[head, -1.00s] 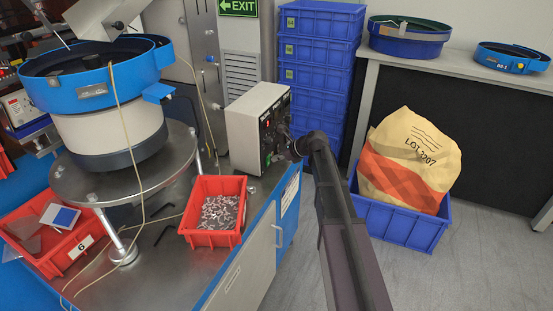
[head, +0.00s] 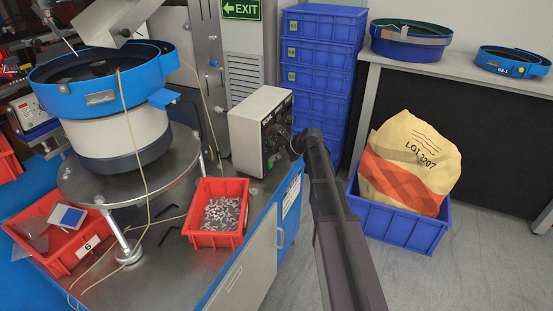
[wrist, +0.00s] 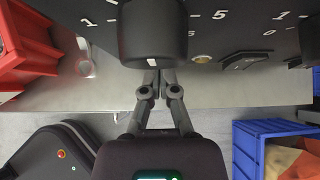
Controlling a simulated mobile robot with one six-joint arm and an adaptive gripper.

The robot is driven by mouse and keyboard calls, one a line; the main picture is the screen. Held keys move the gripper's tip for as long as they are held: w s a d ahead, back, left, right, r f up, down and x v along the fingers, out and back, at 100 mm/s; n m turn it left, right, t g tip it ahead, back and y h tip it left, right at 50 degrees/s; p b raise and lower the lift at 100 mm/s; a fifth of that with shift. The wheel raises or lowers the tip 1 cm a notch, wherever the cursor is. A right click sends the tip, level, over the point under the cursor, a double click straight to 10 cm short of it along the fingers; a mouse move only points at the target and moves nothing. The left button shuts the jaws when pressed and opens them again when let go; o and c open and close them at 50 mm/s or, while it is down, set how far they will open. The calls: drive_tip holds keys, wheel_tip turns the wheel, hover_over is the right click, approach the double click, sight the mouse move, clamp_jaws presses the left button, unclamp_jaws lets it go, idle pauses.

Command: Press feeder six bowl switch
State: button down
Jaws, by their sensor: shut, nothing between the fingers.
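The grey feeder control box (head: 256,130) stands on the steel bench top, its dark panel (head: 277,128) facing right. The blue-rimmed bowl feeder (head: 105,90) stands left of it. In the wrist view, the panel fills the top, with a large black knob (wrist: 154,35) between printed numbers. In the head view my arm hides part of the panel.
A red bin of small parts (head: 200,236) sits in front of the box. Another red bin marked 6 (head: 62,262) is at left. A blue crate (head: 400,230) holds a sack (head: 408,165) on the floor at right. Blue crates (head: 318,75) stand stacked behind.

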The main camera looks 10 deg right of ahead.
drive_tip(key=shift+d+r, duration=0.1)
drive_tip(key=shift+r, duration=0.25)
drive_tip(key=shift+s+d, duration=0.1)
idle(0.3)
drive_tip(key=shift+s+d+r+p, duration=0.1)
drive_tip(key=shift+s+d+p, duration=0.25)
drive_tip(key=shift+d, duration=0.1)
drive_tip(key=p+v, duration=0.8)
drive_tip(key=v, duration=0.4)
drive_tip(key=shift+a, duration=0.15)
